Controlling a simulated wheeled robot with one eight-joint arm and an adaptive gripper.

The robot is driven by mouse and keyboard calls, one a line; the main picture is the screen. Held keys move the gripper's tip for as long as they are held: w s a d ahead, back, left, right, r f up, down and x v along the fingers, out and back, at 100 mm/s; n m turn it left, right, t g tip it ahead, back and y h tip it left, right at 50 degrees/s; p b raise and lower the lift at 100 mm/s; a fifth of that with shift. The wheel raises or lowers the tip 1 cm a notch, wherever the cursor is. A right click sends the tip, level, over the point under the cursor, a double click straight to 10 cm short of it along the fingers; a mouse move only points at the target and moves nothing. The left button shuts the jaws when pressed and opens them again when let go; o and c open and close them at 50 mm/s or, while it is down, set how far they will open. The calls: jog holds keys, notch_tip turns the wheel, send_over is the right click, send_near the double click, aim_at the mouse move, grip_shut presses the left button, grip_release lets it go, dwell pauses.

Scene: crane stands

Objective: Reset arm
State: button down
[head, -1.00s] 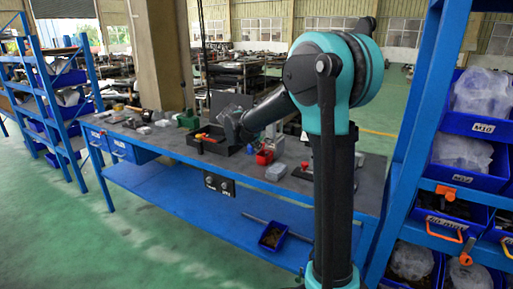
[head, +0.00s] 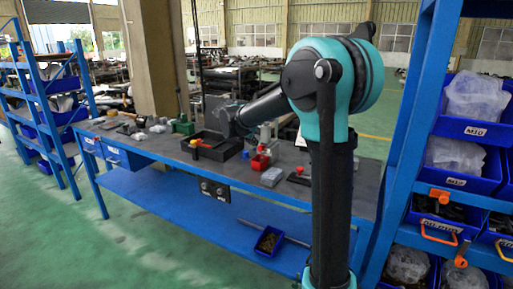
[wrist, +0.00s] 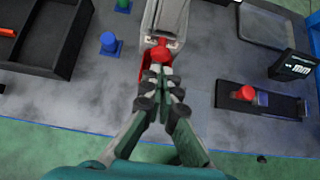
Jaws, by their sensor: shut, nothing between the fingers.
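My arm (head: 335,100) rises at the right of the head view, its forearm reaching left over the grey workbench top (head: 320,170). My gripper (wrist: 165,88) shows in the wrist view with its fingers together and nothing between them. Its tips lie in front of a red part (wrist: 150,64) beside a grey piece (wrist: 166,22) on the bench; whether they touch cannot be told. In the head view the fingers cannot be made out.
A black tray (head: 214,154) is on the bench near my forearm's end. A red bin (head: 260,162) and a grey block (head: 271,177) are right of it. A blue shelf (head: 408,130) with bins stands close on the right. In the wrist view, a blue peg (wrist: 109,43) is left.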

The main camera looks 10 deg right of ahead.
jog(key=v, duration=0.7)
jog(key=s+d+f+m+g+y, duration=0.1)
jog(key=s+d+f+m, duration=0.2)
jog(key=s+f+m, duration=0.5)
jog(key=s+d+f+m+g+y, duration=0.1)
jog(key=s+d+f+m+y, duration=0.1)
jog(key=s+f+m, duration=0.7)
jog(key=s+d+f+m+g+y, duration=0.1)
jog(key=s+d+f+m, duration=0.3)
jog(key=s, duration=1.2)
notch_tip(320, 180, down, 4)
jog(key=m+y, duration=0.1)
jog(key=m, duration=0.6)
jog(key=shift+f+m, duration=0.2)
jog(key=shift+m, duration=0.1)
